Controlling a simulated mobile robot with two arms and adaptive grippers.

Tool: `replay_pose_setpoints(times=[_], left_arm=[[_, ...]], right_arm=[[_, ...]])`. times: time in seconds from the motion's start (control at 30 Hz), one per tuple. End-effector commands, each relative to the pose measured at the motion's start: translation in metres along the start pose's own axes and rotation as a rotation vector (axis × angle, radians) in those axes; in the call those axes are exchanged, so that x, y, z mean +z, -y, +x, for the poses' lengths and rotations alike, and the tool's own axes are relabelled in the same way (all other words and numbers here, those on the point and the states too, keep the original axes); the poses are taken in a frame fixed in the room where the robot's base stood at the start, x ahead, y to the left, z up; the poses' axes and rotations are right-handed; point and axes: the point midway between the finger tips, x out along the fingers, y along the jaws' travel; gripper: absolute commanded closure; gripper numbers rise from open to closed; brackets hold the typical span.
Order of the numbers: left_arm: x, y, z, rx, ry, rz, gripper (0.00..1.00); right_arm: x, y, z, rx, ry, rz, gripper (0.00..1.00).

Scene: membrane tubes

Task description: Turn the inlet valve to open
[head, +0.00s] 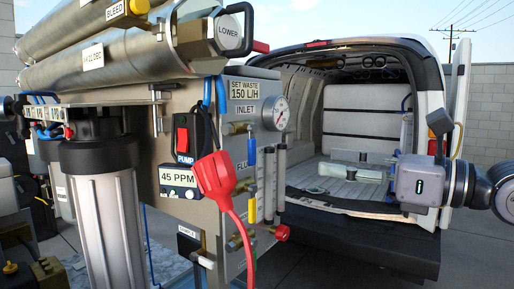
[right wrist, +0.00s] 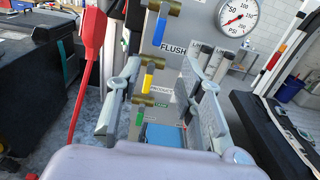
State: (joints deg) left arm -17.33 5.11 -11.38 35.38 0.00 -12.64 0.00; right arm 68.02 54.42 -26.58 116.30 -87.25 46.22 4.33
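The inlet valve is a brass valve with a blue lever (head: 252,152), below the INLET label (head: 246,111) on the grey panel in the head view. The blue lever hangs straight down, across its brass body. It also shows at the top of the right wrist view (right wrist: 160,28). My right gripper (right wrist: 162,70) is open and empty. Its fingers frame the lower valves in the picture, below the blue lever; contact is not visible. In the head view its grey body (head: 420,180) is right of the panel.
A yellow lever (right wrist: 149,78) and a green lever (right wrist: 139,116) hang below the blue one. A pressure gauge (head: 275,113) and grey tubes (head: 281,172) are to the right. A red plug (head: 215,174) and cable hang left. An open van (head: 345,100) stands behind.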

Motion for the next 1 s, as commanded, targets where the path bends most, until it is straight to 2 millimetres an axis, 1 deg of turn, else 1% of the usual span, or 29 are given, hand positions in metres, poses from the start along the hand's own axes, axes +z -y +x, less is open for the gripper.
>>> replay_pose_setpoints(times=[0.03, 0.23, 0.5, 0.6, 0.7, 0.8, 1.0], left_arm=[[-0.001, -0.003, -0.009, 0.004, 0.0, -0.001, 0.6], [-0.005, -0.015, -0.03, 0.018, -0.003, -0.005, 0.6], [-0.008, -0.009, -0.058, 0.013, -0.005, -0.002, 0.6], [-0.01, -0.008, -0.066, 0.011, -0.007, -0.002, 0.6], [-0.011, -0.007, -0.071, 0.011, -0.008, -0.002, 0.6], [-0.012, -0.006, -0.074, 0.01, -0.009, -0.002, 0.6], [-0.012, -0.005, -0.075, 0.008, -0.009, -0.002, 0.6]], right_arm=[[0.005, -0.002, 0.01, 0.005, 0.0, 0.001, 0.65], [0.007, -0.002, 0.054, 0.007, 0.002, 0.004, 0.65], [0.006, -0.002, 0.112, 0.006, 0.002, 0.006, 0.65], [0.005, -0.002, 0.129, 0.007, 0.001, 0.005, 0.65], [0.004, -0.001, 0.142, 0.005, 0.003, 0.006, 0.65], [0.003, -0.001, 0.151, 0.005, 0.003, 0.004, 0.65], [0.001, -0.001, 0.156, 0.004, 0.002, 0.004, 0.65]])
